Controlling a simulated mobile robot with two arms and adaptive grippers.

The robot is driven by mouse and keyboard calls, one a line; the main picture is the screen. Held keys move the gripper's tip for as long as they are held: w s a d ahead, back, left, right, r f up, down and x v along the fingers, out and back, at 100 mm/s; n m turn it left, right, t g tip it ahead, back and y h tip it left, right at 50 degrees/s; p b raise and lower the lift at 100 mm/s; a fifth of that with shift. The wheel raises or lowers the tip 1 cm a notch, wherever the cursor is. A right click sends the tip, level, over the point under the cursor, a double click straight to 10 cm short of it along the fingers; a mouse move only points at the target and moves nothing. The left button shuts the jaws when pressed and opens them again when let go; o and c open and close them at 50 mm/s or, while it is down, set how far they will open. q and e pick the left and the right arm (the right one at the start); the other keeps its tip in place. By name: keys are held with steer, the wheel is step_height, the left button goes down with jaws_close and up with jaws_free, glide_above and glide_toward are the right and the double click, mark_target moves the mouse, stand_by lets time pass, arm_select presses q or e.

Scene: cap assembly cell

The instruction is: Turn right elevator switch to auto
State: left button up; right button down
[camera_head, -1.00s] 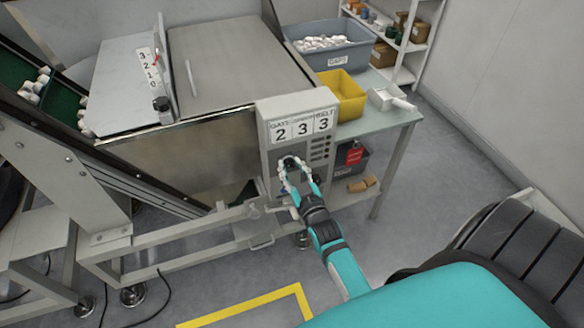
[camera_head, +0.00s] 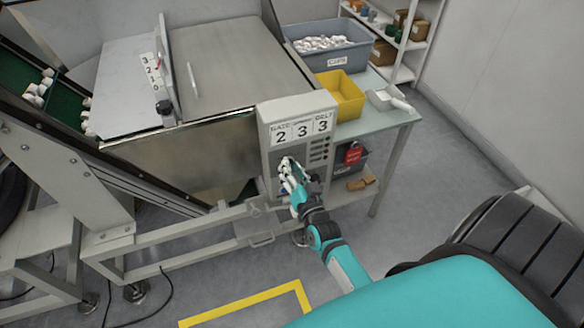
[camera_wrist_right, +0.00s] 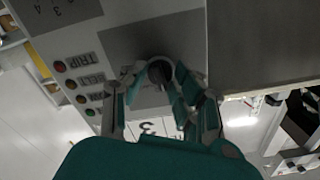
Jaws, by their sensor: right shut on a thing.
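A grey control box (camera_head: 264,135) with the number cards 2, 3 and 3 is mounted at the front right of the machine. My right gripper (camera_head: 287,168) is at the lower left of its face and covers the switch there. In the right wrist view, the round dark switch knob (camera_wrist_right: 160,70) sits on a grey plate. The fingertips of my right gripper (camera_wrist_right: 162,74) are closed on the knob from both sides. The knob's pointer and position labels cannot be made out. My left gripper is not in view.
A row of small lamps (camera_wrist_right: 72,84) with labels, among them TRIP and BELT, is beside the switch. A table with a yellow bin (camera_head: 343,98) and a grey tub of white caps (camera_head: 335,61) stands behind the box. Metal frame rails (camera_head: 180,240) run at lower left.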

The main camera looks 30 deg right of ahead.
steer(key=shift+m, duration=0.5)
steer(key=shift+r, duration=0.1)
steer(key=c, duration=1)
jaws_free()
steer(key=shift+w, duration=0.1)
steer(key=v, duration=1.2)
